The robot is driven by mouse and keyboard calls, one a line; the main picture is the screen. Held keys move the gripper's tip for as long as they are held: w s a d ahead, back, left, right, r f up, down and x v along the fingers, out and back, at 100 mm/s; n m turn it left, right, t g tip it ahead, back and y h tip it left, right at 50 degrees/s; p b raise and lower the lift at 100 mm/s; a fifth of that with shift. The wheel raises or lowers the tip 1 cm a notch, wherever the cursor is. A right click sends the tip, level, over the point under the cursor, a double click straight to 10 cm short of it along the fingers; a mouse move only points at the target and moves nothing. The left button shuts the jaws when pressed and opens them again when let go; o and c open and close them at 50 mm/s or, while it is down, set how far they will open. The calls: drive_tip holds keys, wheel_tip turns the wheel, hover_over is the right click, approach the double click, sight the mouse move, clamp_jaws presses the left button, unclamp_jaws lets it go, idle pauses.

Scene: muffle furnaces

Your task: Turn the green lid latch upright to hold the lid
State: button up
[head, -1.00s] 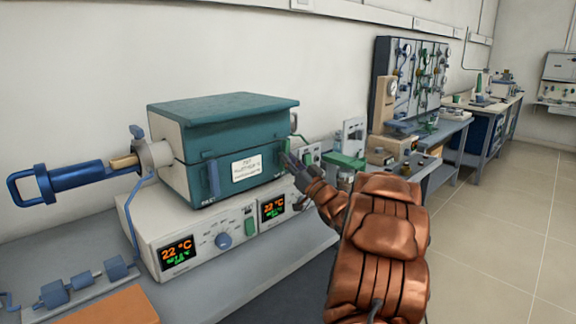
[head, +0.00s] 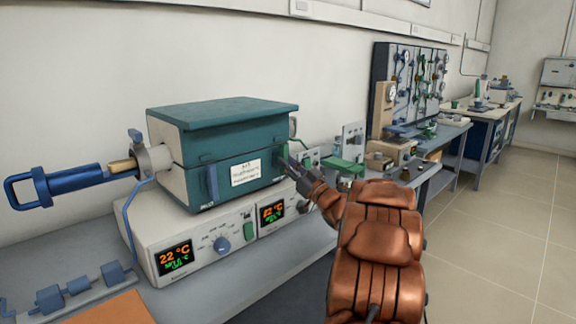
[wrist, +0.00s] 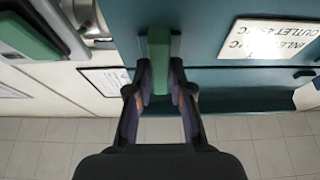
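The furnace box (head: 200,180) is teal and pale, with a flat teal lid (head: 225,112) shut on top. The green latch (head: 284,157) is at the right end of its front face, beside the white label (head: 245,171). The wrist view shows the latch (wrist: 158,60) as a green bar along the picture's vertical. My gripper (wrist: 159,80) has one dark finger on each side of the bar, very close to it. Whether both fingers press on it is unclear. In the head view my gripper (head: 288,166) partly covers the latch.
A blue latch (head: 212,184) is on the front's left side. A blue handle (head: 70,185) sticks out left. The controller (head: 190,250) with lit displays carries the furnace. Small equipment (head: 350,150) stands close right of the gripper. Tiled floor (head: 490,240) is open at right.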

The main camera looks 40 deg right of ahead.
drive_tip(key=o, duration=0.4)
drive_tip(key=shift+c, duration=0.2)
drive_tip(key=v, duration=1.2)
idle(0.5)
